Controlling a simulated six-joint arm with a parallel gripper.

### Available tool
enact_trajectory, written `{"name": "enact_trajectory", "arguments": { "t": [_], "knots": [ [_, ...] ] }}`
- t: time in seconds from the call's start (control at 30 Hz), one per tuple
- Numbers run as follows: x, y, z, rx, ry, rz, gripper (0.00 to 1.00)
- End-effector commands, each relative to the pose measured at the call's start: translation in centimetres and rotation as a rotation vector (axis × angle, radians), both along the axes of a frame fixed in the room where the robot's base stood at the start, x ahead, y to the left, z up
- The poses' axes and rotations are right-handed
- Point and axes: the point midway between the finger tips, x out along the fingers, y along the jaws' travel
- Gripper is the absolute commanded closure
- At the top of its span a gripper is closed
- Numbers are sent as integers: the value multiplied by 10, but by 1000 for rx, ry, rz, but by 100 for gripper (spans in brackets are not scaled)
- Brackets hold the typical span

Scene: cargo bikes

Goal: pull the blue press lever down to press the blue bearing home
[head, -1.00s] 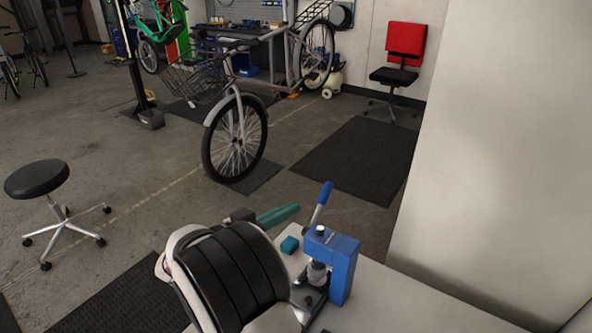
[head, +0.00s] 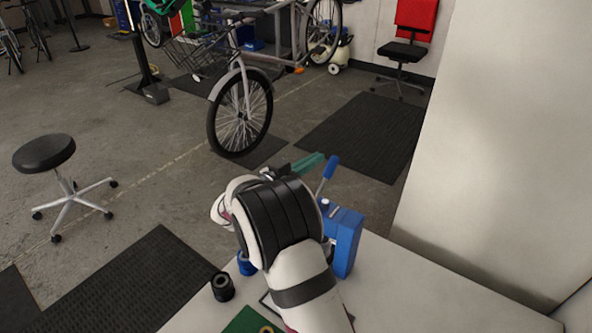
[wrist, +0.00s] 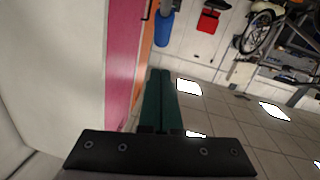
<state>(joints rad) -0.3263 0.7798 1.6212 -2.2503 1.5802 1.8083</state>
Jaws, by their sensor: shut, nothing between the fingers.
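The blue press (head: 343,240) stands on the white bench, partly hidden by my arm. Its lever, with a blue grip (head: 330,168), points up and tilts slightly right. My gripper (head: 318,157) has green fingers, shut with nothing between them, and is just left of the grip near its top. In the wrist view the closed fingers (wrist: 158,75) point towards the blue lever grip (wrist: 163,28), with a gap in the picture; I cannot tell the depth. A blue round piece (head: 246,264) shows beside my arm on the bench; I cannot tell whether it is the bearing. The press's lower front is hidden.
A black cylindrical part (head: 222,287) stands at the bench's left edge, near a green mat (head: 246,321) with a brass ring. A white wall (head: 490,150) rises on the right. A stool (head: 45,152) and a bike (head: 240,110) stand on the floor beyond.

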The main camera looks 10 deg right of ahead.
Motion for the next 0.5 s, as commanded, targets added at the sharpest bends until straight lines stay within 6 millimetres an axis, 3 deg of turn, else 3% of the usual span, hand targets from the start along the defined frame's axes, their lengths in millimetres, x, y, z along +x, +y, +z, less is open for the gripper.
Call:
{"name": "enact_trajectory", "arguments": {
  "t": [0.2,0.5],
  "knots": [
    [10,-18,-24,0,1,0,100],
    [12,-22,-29,0,0,1,100]
  ]
}}
